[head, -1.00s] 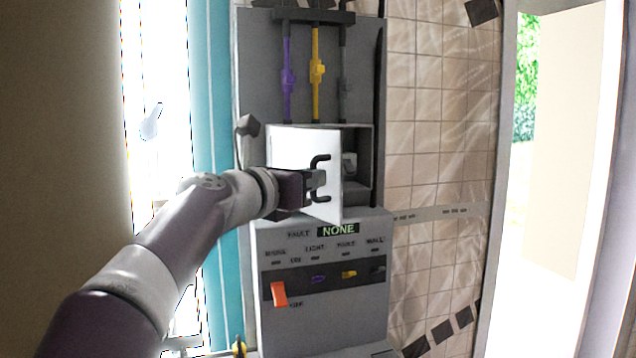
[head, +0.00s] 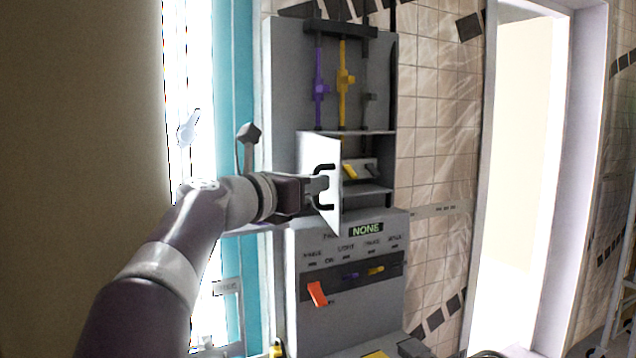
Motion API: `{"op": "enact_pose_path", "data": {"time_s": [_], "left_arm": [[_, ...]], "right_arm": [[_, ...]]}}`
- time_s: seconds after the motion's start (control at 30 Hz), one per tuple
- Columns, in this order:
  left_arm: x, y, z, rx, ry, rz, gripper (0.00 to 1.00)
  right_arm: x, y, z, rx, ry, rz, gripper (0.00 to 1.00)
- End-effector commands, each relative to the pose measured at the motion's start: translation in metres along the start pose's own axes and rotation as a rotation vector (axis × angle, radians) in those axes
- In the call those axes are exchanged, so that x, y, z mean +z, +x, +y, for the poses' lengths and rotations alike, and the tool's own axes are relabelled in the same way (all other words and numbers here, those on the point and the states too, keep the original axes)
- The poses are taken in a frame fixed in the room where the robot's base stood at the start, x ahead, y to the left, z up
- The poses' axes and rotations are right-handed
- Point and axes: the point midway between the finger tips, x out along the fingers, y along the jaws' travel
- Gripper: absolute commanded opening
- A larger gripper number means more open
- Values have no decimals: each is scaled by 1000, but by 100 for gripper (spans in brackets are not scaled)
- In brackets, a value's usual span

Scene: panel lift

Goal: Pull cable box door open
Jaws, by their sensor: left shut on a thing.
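The cable box door (head: 310,152) is a white panel standing partly open, hinged on its left side, with a dark C-shaped handle (head: 325,168) near its free edge. My left gripper (head: 318,186) is shut on that handle. To the right of the door, the box's inside (head: 378,148) shows, with a shelf, a small yellow piece (head: 350,172) and a dark piece beside it. The left part of the inside is hidden behind the door. My right gripper is not in view.
Above the box, purple (head: 319,88) and yellow (head: 344,80) cables hang on the grey panel. Below is a console (head: 350,285) with a "NONE" display and an orange switch (head: 317,294). A dark-knobbed lever (head: 248,135) stands at left. An open doorway (head: 520,150) is at right.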

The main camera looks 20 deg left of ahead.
Motion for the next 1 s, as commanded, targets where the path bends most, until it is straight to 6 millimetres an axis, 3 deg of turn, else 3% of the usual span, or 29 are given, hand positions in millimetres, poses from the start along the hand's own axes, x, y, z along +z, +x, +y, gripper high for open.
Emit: {"op": "enact_pose_path", "data": {"time_s": [0.37,0.4,0.43,0.47,1.0], "left_arm": [[2,0,3,9,-4,-6,0],[2,0,3,9,-4,-6,25],[2,0,3,9,-4,-5,35],[2,0,3,8,-3,-4,38],[0,2,1,3,-2,0,38]], "right_arm": [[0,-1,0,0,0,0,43],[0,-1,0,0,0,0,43],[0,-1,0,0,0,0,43],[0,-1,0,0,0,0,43],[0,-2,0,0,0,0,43]]}}
